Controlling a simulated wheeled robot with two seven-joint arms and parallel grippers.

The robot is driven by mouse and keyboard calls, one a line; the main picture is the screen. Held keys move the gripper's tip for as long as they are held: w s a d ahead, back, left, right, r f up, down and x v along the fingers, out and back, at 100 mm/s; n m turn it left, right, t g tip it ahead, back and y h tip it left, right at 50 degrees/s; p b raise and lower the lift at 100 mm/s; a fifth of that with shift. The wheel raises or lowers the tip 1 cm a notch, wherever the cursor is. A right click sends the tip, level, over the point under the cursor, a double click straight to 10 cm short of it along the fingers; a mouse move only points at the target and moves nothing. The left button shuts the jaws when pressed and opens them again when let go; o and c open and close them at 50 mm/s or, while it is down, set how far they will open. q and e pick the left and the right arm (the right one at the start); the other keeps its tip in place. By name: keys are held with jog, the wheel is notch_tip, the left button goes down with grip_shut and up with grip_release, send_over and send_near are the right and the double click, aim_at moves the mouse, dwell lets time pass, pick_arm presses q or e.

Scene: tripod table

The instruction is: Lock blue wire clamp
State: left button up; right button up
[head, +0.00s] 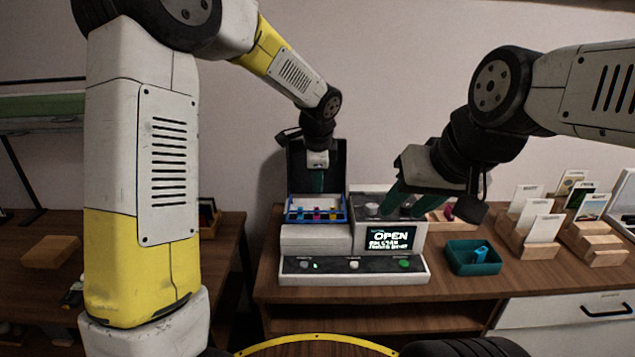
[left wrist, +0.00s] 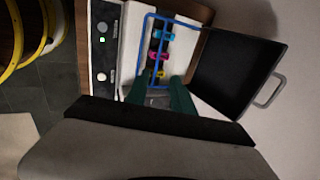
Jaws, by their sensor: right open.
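A blue frame (head: 290,218) holds a row of small coloured clamps. In the left wrist view a light blue clamp (left wrist: 164,35) is at the upper end of the row, with a magenta one and a yellow one (left wrist: 160,74) below. My left gripper (left wrist: 158,92) has its green fingers apart at the row's lower end, nearer the yellow clamp than the blue. My right gripper (head: 404,208) is open above the machine's right part, near a round knob (head: 372,208). Clamp latches are too small to tell.
A teal tray (head: 474,268) with a blue piece stands right of the machine. Wooden card holders (head: 530,245) stand further right. The raised lid (left wrist: 237,75) stands behind the frame. The front panel (head: 350,265) has several buttons and a green light.

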pick_arm(q)
jog(key=shift+v, duration=1.85)
